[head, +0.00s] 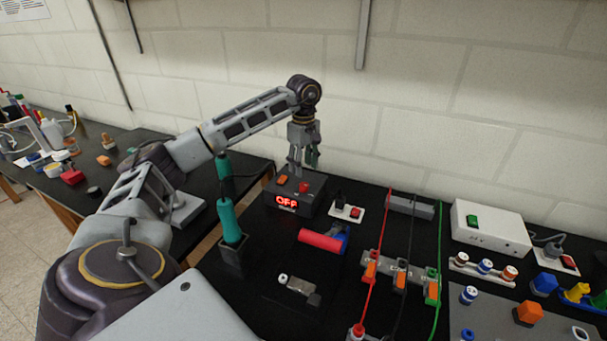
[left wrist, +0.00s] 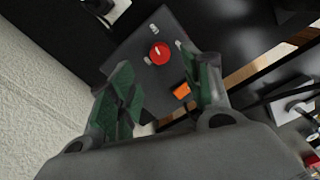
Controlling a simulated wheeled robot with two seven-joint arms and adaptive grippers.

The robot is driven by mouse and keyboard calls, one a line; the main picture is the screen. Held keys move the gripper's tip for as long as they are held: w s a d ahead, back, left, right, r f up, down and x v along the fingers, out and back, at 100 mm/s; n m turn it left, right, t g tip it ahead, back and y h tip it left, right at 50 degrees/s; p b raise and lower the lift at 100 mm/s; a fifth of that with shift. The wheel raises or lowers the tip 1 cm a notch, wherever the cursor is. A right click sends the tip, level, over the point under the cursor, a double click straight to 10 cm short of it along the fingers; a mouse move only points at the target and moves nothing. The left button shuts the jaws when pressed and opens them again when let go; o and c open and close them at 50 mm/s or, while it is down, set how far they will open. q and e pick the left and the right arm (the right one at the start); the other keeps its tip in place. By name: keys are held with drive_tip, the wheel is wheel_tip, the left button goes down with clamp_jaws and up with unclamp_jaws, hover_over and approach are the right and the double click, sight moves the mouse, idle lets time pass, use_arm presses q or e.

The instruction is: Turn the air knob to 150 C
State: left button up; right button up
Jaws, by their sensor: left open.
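A dark control box (head: 318,190) stands on the black bench, with a lit red display (head: 287,202) that reads "OFF". On its top are a red knob (head: 304,187) and an orange switch (head: 282,180). In the left wrist view the red knob (left wrist: 160,53) and orange switch (left wrist: 181,91) show on the box top. Small light marks lie beside the knob, too small to read. My left gripper (head: 304,168) points down above the box, open and empty, apart from the knob. Its green-padded fingers (left wrist: 162,88) frame the box top in the wrist view. My right gripper is out of view.
A teal-handled tool (head: 228,215) stands upright in a holder left of the box. A red cylinder (head: 321,240) lies in front. A small red switch (head: 355,212) and a clamp rack with red, black and green leads are to the right. The wall is behind.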

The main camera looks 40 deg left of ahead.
use_arm(q)
drive_tip(key=shift+r, duration=2.45)
drive_tip(key=shift+s+f, duration=0.1)
